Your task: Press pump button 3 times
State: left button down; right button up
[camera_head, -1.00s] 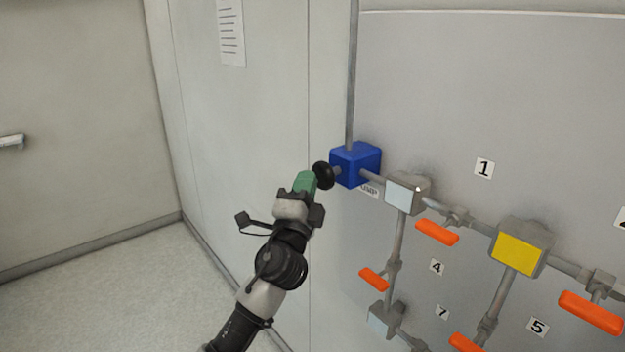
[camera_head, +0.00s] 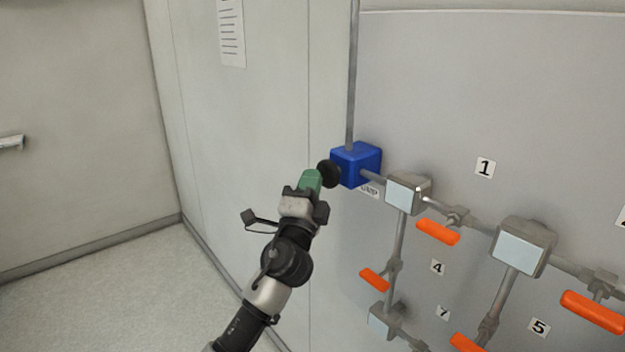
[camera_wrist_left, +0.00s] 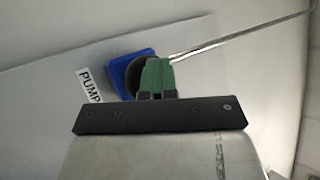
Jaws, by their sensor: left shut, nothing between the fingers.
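The blue pump box (camera_head: 358,165) is fixed to the wall panel, with a round black button (camera_head: 329,173) on its left face. My left gripper (camera_head: 313,177) has green fingers, shut with nothing between them. Its tips are at the button and seem to touch it; the button sits close against the box. In the left wrist view the green fingertips (camera_wrist_left: 157,72) cover part of the dark button (camera_wrist_left: 133,72), with the blue box (camera_wrist_left: 118,70) behind. A PUMP label (camera_wrist_left: 91,86) shows beside it. My right gripper is not in view.
Grey pipes join reactor boxes with pale windows (camera_head: 404,194) (camera_head: 520,248) to the right of the pump. Several orange valve handles (camera_head: 437,232) stick out below. A vertical pipe (camera_head: 352,80) rises from the pump. The floor at left (camera_head: 110,285) is clear.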

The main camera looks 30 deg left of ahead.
pick_arm(q)
jog(key=shift+w+d, duration=0.1)
jog(key=shift+w, duration=0.05)
dwell(0.3)
jog(key=s, duration=0.1)
jog(key=s+a, duration=0.1)
jog(key=s, duration=0.1)
jog(key=shift+s+a+f+p, duration=0.1)
jog(key=shift+s+a+p, duration=0.1)
jog(key=shift+s+p, duration=0.15)
dwell(0.4)
jog(key=shift+s+a, duration=0.35)
jog(key=shift+s, duration=0.4)
jog(key=shift+s+a, duration=0.3)
jog(key=shift+s, duration=0.5)
jog(key=shift+s+a, duration=0.35)
jog(key=shift+s, duration=0.4)
jog(key=shift+s+a+p, duration=0.1)
jog(key=shift+p, duration=0.35)
dwell(0.6)
jog(key=shift+s+a+p, duration=0.35)
jog(key=shift+s, duration=0.55)
jog(key=shift+s+a+p, duration=0.35)
jog(key=shift+s, duration=0.5)
